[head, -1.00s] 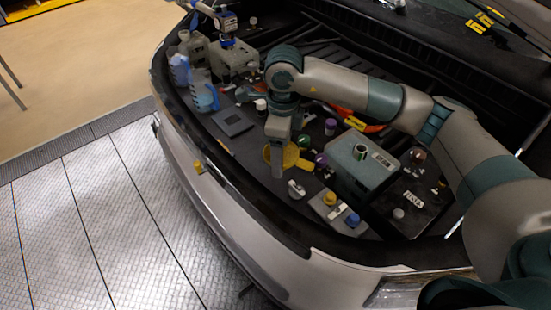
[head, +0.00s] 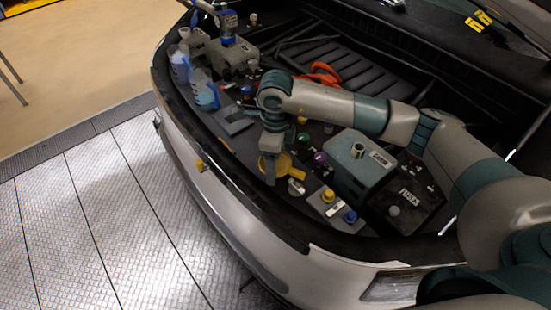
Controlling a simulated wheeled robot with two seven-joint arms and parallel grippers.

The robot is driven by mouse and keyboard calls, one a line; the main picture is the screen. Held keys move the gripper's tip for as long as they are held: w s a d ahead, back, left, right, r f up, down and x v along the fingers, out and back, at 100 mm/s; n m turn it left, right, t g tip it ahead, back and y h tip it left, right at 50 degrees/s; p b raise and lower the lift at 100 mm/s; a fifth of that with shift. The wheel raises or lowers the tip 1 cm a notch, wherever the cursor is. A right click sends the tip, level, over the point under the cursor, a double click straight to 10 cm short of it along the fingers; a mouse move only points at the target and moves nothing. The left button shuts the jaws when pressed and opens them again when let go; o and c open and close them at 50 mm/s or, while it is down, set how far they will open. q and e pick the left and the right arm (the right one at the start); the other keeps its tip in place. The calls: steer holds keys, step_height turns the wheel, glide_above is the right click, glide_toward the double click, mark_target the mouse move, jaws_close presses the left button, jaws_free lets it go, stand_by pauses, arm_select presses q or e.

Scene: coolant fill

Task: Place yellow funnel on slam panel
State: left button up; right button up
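The yellow funnel (head: 286,165) is in the head view, at my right gripper (head: 270,178), with its handle pointing right. My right gripper appears shut on the funnel and hides part of it. The funnel is over the dark front edge of the engine bay. I cannot tell whether it touches anything below. The slam panel appears to be the black strip (head: 225,176) along the front of the bay, just left of the gripper.
A green-grey box (head: 358,170) stands right of the funnel. Yellow and blue caps (head: 328,195) are nearer the front. Blue-tinted jugs (head: 206,95) stand at the left. A blue-and-grey arm-like thing (head: 227,22) reaches in at the top. The floor at lower left is clear.

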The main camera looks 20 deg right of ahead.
arm_select(q)
steer(key=shift+f, duration=0.1)
arm_select(e)
steer(key=shift+f, duration=0.15)
arm_select(q)
steer(key=shift+f, duration=0.1)
arm_select(e)
steer(key=o, duration=0.8)
steer(key=shift+o, duration=0.2)
steer(key=shift+r, duration=0.25)
steer(key=shift+w+r+b, duration=0.1)
steer(key=shift+r+b, duration=0.25)
steer(key=shift+r, duration=0.05)
step_height(320, 180, up, 8)
steer(key=b, duration=0.3)
steer(key=shift+r, duration=0.25)
arm_select(q)
steer(key=shift+t, duration=0.6)
steer(key=w+f, duration=0.1)
steer(key=w+d+f, duration=0.1)
steer(key=w, duration=0.1)
steer(key=w+f+b, duration=0.1)
steer(key=shift+w+d+f, duration=0.1)
steer(key=shift+w+d, duration=0.1)
steer(key=shift+d, duration=0.1)
arm_select(e)
step_height(320, 180, up, 3)
steer(key=shift+f, duration=0.2)
